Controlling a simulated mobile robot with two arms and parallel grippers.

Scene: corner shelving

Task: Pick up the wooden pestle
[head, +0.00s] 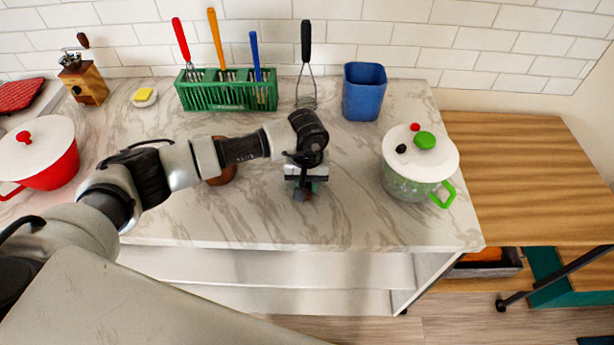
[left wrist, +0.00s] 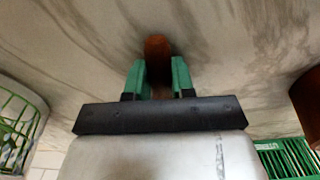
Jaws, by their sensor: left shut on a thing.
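The wooden pestle (left wrist: 157,47) shows in the left wrist view as a reddish-brown rounded piece between the green fingertips. My left gripper (left wrist: 158,78) is shut on it, with one finger on each side. In the head view my left gripper (head: 303,190) points down over the front middle of the marble counter, and the pestle there is mostly hidden by the gripper. I cannot tell whether the pestle touches the counter. My right gripper is not in view.
A brown wooden bowl (head: 228,174) is partly hidden behind my left arm. A glass pot with green handles (head: 409,184) stands to the right, a red pot (head: 52,172) far left.

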